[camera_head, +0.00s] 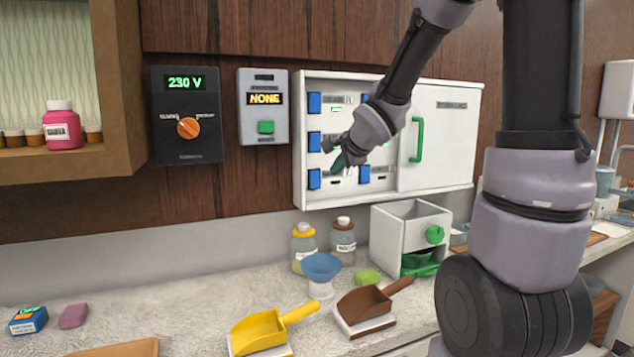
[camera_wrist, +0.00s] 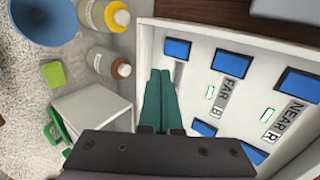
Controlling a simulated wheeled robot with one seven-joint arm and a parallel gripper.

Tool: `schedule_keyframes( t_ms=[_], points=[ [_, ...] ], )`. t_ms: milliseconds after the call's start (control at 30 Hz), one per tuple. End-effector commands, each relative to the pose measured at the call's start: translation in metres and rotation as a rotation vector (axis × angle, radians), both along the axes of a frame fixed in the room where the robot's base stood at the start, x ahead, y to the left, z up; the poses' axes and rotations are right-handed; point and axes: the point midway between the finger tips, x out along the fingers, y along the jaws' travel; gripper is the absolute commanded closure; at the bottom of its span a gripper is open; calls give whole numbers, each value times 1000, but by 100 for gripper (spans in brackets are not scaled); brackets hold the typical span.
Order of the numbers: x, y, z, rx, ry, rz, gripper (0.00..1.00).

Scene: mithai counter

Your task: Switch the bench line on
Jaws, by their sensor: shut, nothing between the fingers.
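A white switch box (camera_head: 299,160) hangs on the wood wall, its left part open and showing several blue rocker switches (camera_head: 314,141). The wrist view shows the blue switches (camera_wrist: 232,62) too, with labels reading FAR (camera_wrist: 234,92) and NEAR (camera_wrist: 288,119). My gripper (camera_head: 340,163) is in front of the open part, partly hiding the inner switches and labels. In the wrist view its teal fingers (camera_wrist: 160,72) are shut together and empty, beside one end blue switch (camera_wrist: 177,48). I cannot tell whether they touch anything. A white door panel (camera_head: 436,130) with a green handle (camera_head: 417,140) covers the right part.
Left of the box are a grey unit (camera_head: 263,80) reading NONE with a green button (camera_head: 266,127), and a black unit (camera_head: 186,140) reading 230 V with an orange knob (camera_head: 188,127). Below, jars (camera_head: 342,240), scoops (camera_head: 262,330) and a white bin (camera_head: 392,235) stand on the counter.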

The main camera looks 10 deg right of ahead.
Motion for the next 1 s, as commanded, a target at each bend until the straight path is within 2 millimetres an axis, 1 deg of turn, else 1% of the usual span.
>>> schedule_keyframes(
  t_ms=[167, 367, 433, 800, 900, 1000],
  points=[
    [2, 0, -1, -1, 1, 1, 100],
    [15, 3, -12, 1, 4, -1, 100],
    [23, 4, -18, 1, 3, -1, 100],
    [81, 17, -60, -2, 3, 1, 100],
    [98, 20, -61, -2, 1, 1, 100],
    [109, 22, -62, -2, 1, 1, 100]
  ],
)
